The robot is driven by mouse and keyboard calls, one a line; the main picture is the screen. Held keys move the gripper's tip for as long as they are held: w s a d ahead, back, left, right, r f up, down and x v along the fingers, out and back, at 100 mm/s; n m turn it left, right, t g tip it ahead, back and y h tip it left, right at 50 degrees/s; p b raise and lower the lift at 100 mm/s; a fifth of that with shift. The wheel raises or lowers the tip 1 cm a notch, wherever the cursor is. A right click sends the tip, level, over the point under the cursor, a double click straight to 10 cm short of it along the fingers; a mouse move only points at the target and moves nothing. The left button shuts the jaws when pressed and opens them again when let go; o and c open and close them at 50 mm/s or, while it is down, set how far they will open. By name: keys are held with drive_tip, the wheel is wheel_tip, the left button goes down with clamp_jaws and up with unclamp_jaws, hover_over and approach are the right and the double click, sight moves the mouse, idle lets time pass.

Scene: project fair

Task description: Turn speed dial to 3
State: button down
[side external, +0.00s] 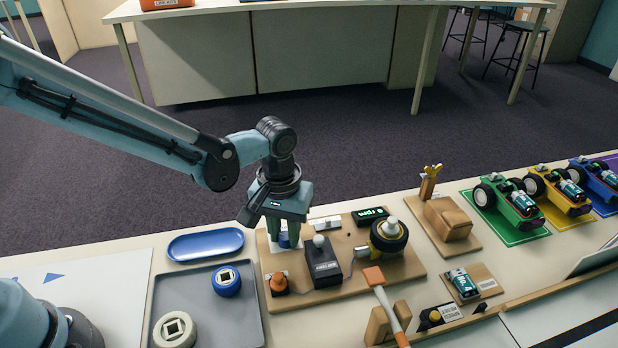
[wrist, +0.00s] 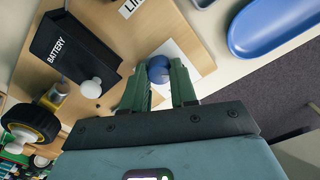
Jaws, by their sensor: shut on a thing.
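The speed dial is a blue round knob (side external: 284,240) on a white card (wrist: 194,57) at the back left of a wooden board (side external: 345,290). In the wrist view the dial (wrist: 158,66) sits between the two green fingers. My gripper (side external: 287,235) points down and is shut on the dial; it also shows in the wrist view (wrist: 158,76). The scale marks and the dial's pointer are hidden or too small to read, so I cannot tell its setting.
A black battery box (side external: 324,264) with a white knob stands close to the right of my gripper. A wheel on a yellow motor (side external: 388,237), an orange button (side external: 279,283) and a display (side external: 371,216) share the board. A blue dish (side external: 205,244) and grey tray (side external: 208,330) lie left.

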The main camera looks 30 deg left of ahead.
sight(283, 234)
drive_tip(key=c, duration=0.9)
unclamp_jaws()
wheel_tip(283, 234, up, 12)
drive_tip(key=shift+a+r, duration=0.1)
drive_tip(key=shift+a, duration=0.1)
drive_tip(key=s+a+m+t, duration=0.1)
drive_tip(key=s+a+t, duration=0.1)
drive_tip(key=a, duration=0.3)
drive_tip(key=s+a+m+t, duration=0.1)
drive_tip(key=s+a+t, duration=0.1)
drive_tip(key=s+a, duration=0.2)
drive_tip(key=s+a+m+t, duration=0.1)
drive_tip(key=s+a+t, duration=0.2)
drive_tip(key=a, duration=0.3)
drive_tip(key=shift+a, duration=0.35)
